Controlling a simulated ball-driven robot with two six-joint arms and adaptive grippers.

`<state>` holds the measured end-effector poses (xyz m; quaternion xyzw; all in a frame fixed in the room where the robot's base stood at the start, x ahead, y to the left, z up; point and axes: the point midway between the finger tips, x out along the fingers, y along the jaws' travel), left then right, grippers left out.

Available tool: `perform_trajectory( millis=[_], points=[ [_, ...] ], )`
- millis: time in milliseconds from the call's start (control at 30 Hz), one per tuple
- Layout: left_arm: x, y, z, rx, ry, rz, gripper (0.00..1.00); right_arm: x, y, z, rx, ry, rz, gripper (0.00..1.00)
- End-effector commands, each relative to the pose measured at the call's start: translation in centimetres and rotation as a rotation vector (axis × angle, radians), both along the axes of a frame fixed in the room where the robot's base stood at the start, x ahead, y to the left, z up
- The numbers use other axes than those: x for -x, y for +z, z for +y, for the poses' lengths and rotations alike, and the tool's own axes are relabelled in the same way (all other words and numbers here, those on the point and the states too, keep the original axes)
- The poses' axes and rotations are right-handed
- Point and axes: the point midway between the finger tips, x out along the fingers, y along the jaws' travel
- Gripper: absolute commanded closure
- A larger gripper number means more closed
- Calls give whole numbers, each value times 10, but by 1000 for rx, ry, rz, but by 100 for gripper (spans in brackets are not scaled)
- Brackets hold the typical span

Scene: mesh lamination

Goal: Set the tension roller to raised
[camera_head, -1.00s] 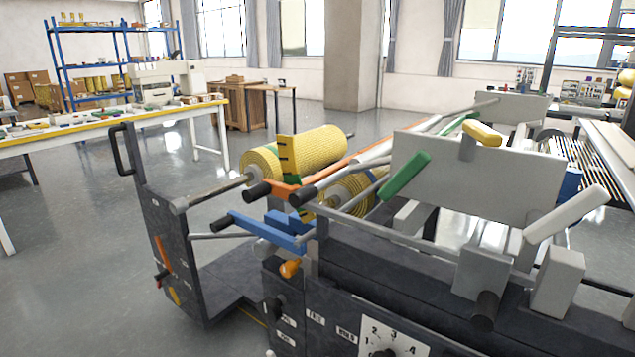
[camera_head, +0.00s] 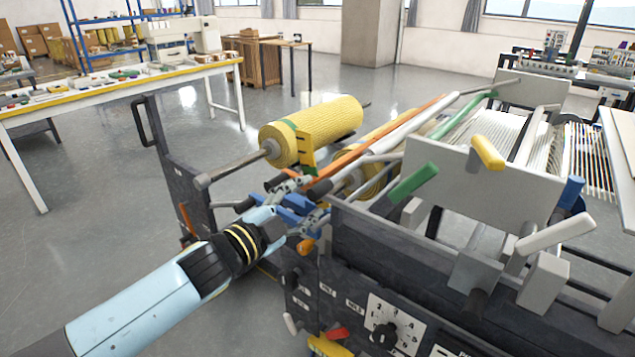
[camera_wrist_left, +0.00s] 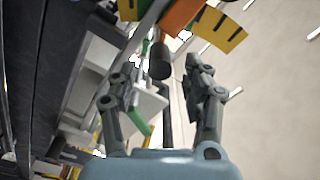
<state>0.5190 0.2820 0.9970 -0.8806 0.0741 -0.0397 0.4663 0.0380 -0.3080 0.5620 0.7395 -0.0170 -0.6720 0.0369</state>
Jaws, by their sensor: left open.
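An orange bar (camera_head: 385,138), which may be the tension roller, runs slantwise across the machine. A yellow plate with black marks (camera_head: 307,150) stands near its front end. My left gripper (camera_head: 306,200) is open at that end, by the blue blocks. In the left wrist view a dark round handle end (camera_wrist_left: 160,66) shows between the spread fingers of my left gripper (camera_wrist_left: 158,78), apart from both. An orange part (camera_wrist_left: 183,14) and the marked yellow plate (camera_wrist_left: 222,27) lie beyond it. The gripper partly hides the handles in the head view. My right gripper is out of view.
A yellow mesh roll (camera_head: 335,118) sits behind the gripper. A green-handled lever (camera_head: 413,183) and a grey plate (camera_head: 480,190) stand to the right. The dark front panel has a dial (camera_head: 385,332). Open floor lies to the left.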

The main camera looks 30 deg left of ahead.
Motion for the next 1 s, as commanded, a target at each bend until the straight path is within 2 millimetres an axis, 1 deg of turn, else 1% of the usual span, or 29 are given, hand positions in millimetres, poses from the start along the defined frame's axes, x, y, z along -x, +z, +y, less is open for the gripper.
perform_trajectory(
  millis=[33, 200, 333, 600, 900, 1000],
  points=[
    [-10, 2, -2, 0, 1, -1, 50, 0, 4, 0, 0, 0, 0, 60],
    [-33, 0, -6, 2, 0, 0, 50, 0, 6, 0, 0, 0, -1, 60],
    [-40, -1, -7, 1, -1, 1, 50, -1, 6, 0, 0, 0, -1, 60],
    [-41, -1, -7, 1, 0, 2, 50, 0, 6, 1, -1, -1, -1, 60],
    [-40, -2, -7, 1, 1, 3, 90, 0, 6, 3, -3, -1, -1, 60],
    [-40, -2, -7, 1, 1, 4, 100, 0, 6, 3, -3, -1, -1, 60]
  ],
)
